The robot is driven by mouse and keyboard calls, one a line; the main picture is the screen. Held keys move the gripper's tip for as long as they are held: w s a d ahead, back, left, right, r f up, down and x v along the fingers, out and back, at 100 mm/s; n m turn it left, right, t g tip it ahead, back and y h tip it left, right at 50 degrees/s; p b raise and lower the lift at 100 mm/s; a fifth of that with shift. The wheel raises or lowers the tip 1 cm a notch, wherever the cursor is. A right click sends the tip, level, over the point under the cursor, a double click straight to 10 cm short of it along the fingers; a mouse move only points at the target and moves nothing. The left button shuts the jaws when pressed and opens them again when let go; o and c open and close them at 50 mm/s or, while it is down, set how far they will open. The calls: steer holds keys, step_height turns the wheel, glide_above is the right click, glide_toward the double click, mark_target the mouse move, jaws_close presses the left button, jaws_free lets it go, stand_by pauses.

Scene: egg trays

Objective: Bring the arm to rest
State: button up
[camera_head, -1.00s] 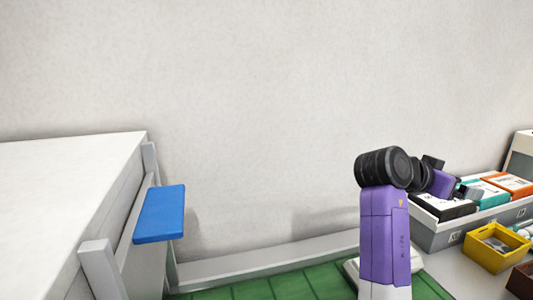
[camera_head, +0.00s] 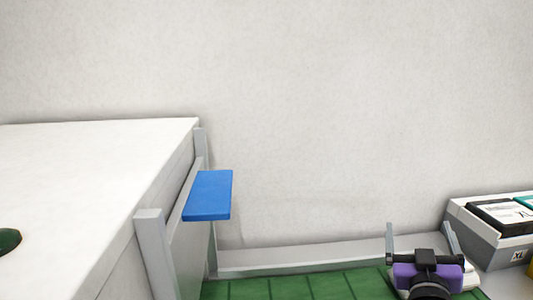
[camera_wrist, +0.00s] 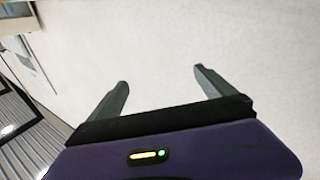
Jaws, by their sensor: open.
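My gripper (camera_head: 419,228) is at the lower right of the head view, above the green surface. Its two grey fingers stand apart and point up, with nothing between them. In the wrist view my gripper (camera_wrist: 160,78) also shows its two fingers spread and empty, with only the pale wall beyond them. The purple body of my arm is partly cut off by the bottom edge of the head view.
A white-topped table (camera_head: 90,160) fills the left, with a dark green round thing (camera_head: 8,241) on it. A blue board (camera_head: 208,195) sticks out at its end. Green tiled surface (camera_head: 300,288) lies below. A grey bin (camera_head: 480,241) with boxes stands right.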

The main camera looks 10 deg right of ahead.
steer(key=s+a+f+n+t+y+b, duration=0.3)
steer(key=s+a+f+y, duration=0.4)
steer(key=s+a+f, duration=0.8)
steer(key=s+a+f+g+y+b, duration=0.1)
steer(key=s+f, duration=0.3)
steer(key=s, duration=0.8)
steer(key=s+a+f+g+y+b, duration=0.1)
steer(key=s+a+f+g+b, duration=0.2)
steer(key=s, duration=1)
steer(key=shift+s+a+f+g+y, duration=0.15)
steer(key=shift+a+f+g+y, duration=0.35)
steer(key=shift+f, duration=0.4)
steer(key=shift+c, duration=0.4)
